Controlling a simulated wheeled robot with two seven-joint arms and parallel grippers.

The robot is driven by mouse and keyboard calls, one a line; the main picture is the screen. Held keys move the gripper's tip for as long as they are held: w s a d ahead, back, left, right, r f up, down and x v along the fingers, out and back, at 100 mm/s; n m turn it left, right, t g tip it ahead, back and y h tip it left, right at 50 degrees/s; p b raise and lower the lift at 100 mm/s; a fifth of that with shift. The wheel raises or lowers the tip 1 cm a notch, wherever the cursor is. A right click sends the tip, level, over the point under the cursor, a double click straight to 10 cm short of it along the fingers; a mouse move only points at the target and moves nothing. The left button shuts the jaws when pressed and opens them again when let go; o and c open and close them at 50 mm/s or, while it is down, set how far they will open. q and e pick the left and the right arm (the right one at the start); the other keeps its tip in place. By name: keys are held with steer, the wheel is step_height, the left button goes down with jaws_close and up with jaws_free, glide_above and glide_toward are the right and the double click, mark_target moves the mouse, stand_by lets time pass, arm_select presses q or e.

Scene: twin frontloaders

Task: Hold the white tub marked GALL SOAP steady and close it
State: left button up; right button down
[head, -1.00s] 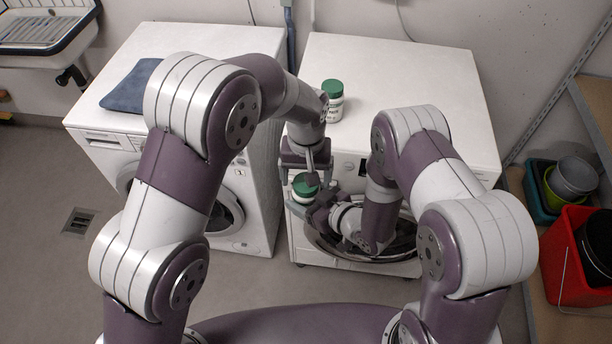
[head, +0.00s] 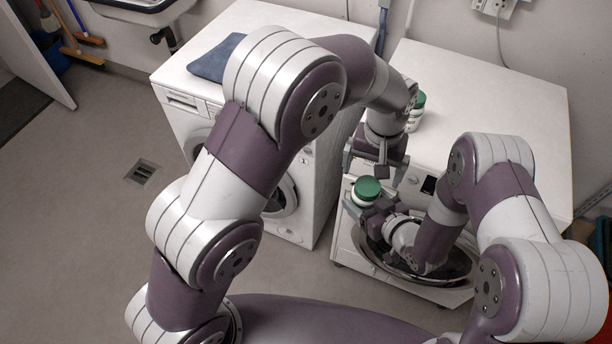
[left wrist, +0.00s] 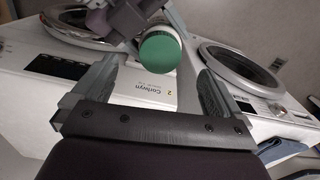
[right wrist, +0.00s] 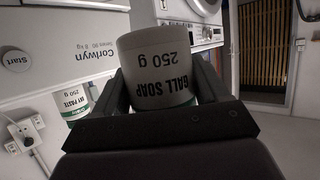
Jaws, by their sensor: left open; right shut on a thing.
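The white GALL SOAP tub (right wrist: 156,68) is in my right gripper (head: 368,206), which is shut on its side. Its lettering is upside down in the right wrist view. In the head view the tub (head: 364,202) has a round green lid (head: 368,187) on top; whether the lid is fully seated I cannot tell. My left gripper (head: 380,172) is open and empty, pointing down just above the lid. In the left wrist view the green lid (left wrist: 160,52) shows beyond and between the open fingers. I see no contact with it.
Another white tub with a green lid (head: 417,108) stands on the right machine (head: 500,95), close behind my left wrist. It reads 250 g in the right wrist view (right wrist: 74,101). A blue cloth (head: 216,58) lies on the left machine. The right machine's round door (head: 455,268) is below my right gripper.

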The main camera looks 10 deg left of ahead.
steer(key=shift+d, duration=0.1)
arm_select(q)
steer(key=a+r+n, duration=0.2)
steer(key=a+r, duration=0.1)
steer(key=a, duration=0.4)
steer(key=a+r+n, duration=0.1)
steer(key=a+r, duration=0.1)
steer(key=a, duration=0.5)
arm_select(e)
steer(key=shift+w, duration=0.1)
steer(key=shift+a, duration=0.3)
steer(key=shift+s+d+r, duration=0.1)
steer(key=shift+s+d, duration=0.1)
steer(key=shift+s, duration=0.05)
steer(key=shift+w+d, duration=0.1)
steer(key=shift+w, duration=0.15)
arm_select(q)
steer(key=s+a+f, duration=0.1)
steer(key=s+a, duration=0.3)
steer(key=s, duration=0.2)
steer(key=s+a+f+m+t, duration=0.1)
steer(key=s+a+f, duration=0.1)
steer(key=s+a, duration=0.2)
steer(key=s, duration=0.3)
steer(key=shift+s+a+f+m, duration=0.15)
steer(key=shift+a+f+m, duration=0.1)
steer(key=shift+m, duration=0.05)
steer(key=shift+s, duration=0.1)
